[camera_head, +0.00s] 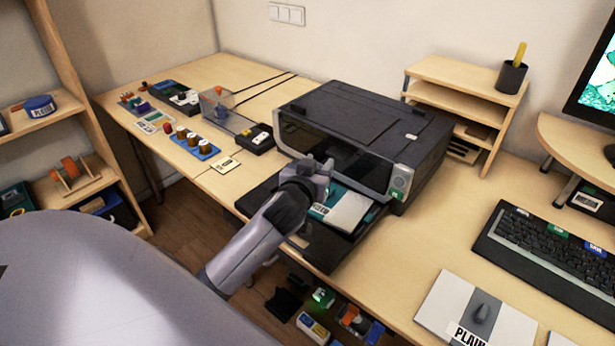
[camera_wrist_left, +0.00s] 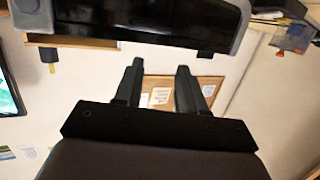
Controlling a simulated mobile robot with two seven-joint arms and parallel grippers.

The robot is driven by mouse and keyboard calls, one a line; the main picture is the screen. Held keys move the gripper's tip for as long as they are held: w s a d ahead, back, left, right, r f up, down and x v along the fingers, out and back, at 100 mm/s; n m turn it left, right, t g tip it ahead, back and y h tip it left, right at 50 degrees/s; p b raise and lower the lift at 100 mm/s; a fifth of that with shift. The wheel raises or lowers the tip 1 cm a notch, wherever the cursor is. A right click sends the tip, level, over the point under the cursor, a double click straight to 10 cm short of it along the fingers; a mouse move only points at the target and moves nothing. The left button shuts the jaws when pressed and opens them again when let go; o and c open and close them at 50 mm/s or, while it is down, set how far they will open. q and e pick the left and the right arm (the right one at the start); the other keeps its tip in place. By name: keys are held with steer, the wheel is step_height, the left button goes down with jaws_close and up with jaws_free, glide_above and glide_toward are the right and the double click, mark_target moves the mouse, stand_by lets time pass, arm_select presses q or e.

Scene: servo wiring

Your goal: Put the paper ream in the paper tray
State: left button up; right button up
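A white, flat paper pack (camera_head: 348,212) with a small label lies in the dark paper tray (camera_head: 325,248) at the front of the black printer (camera_head: 360,135). Part of it is hidden by my left gripper. My left gripper (camera_head: 326,165) is at the printer's front, at the left end of the pack. In the left wrist view, its two dark fingers (camera_wrist_left: 157,85) stand apart with nothing between them. Another white pack with a grey band and a "PLAIN" label (camera_head: 450,300) lies on the desk at the lower right. My right gripper is not in view.
A keyboard (camera_head: 555,255) and monitor (camera_head: 597,85) are at the right. A wooden shelf unit (camera_head: 465,75) with a pen cup (camera_head: 511,77) stands behind the printer. Small parts and a clear bin (camera_head: 217,105) crowd the left desk. Open bins sit below the desk's front edge.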

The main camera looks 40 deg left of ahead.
arm_select(q)
steer(key=v, duration=1.2)
steer(key=s+d+f+m+g+h, duration=0.2)
steer(key=s+d+f, duration=0.3)
steer(key=f, duration=0.6)
steer(key=s+d+f+m+g+h, duration=0.2)
steer(key=s+d+f+m+h, duration=0.1)
steer(key=s+f, duration=0.6)
step_height(320, 180, down, 2)
steer(key=shift+s+d+f+m+g+h+b, duration=0.15)
steer(key=shift+s+d+m+g+h+b, duration=0.2)
steer(key=shift+d+h, duration=0.55)
